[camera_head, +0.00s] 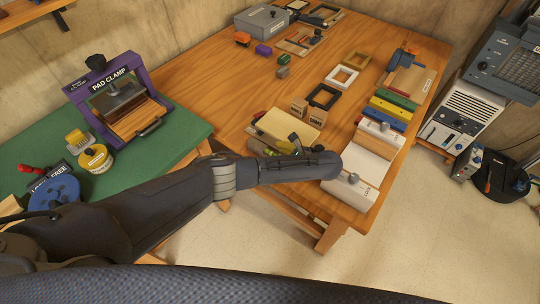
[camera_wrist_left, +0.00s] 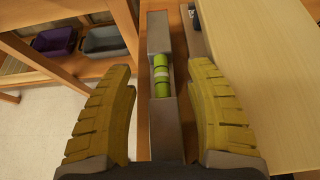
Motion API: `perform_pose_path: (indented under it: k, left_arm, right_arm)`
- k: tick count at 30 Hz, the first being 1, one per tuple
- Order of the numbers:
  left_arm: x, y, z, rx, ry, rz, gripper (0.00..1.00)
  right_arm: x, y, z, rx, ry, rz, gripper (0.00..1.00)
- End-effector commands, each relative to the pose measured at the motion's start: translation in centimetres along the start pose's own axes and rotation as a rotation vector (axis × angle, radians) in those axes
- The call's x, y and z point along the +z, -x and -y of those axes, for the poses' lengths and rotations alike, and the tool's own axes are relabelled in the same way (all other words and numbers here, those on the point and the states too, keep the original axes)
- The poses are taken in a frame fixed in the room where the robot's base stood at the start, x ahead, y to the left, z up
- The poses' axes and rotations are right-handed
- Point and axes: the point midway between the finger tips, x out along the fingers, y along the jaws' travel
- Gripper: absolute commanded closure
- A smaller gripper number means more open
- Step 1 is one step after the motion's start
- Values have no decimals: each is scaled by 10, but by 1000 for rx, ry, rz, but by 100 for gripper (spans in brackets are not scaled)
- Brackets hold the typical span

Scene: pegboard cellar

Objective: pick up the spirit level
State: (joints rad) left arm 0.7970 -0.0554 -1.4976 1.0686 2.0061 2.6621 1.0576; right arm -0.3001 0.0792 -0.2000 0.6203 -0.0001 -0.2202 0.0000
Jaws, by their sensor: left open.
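The spirit level is a long grey bar with a bright green vial; in the left wrist view the spirit level (camera_wrist_left: 159,38) runs lengthwise between my fingers. My left gripper (camera_wrist_left: 162,70) is open, with one ridged yellow finger on each side of the bar and gaps showing on both sides. I cannot tell how far the fingertips are above the table. In the head view my left gripper (camera_head: 272,149) is mostly hidden behind my own arm near the table's front edge, and the level cannot be made out clearly there. My right gripper is not in view.
A pale board (camera_head: 289,124) lies right beside the level. Small wooden blocks (camera_head: 317,116), frames (camera_head: 324,97) and coloured bars (camera_head: 389,109) stand further right. A purple pad clamp (camera_head: 90,90) stands on the green bench. The wooden table (camera_head: 205,85) is clear toward the back left.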

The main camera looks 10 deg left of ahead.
Motion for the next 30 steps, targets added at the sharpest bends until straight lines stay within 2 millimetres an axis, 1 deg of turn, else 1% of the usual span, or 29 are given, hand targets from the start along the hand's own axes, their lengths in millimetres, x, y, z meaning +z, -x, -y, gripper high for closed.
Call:
perform_pose_path:
  k: [6,17,30]
  left_arm:
    - [0,-11,0,-1,0,-1,46]
    - [-1,-13,0,-1,0,-2,45]
    - [-1,-13,0,-1,0,-2,96]
  right_arm:
    - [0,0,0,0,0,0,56]
    - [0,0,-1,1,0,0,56]
    - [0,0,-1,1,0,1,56]
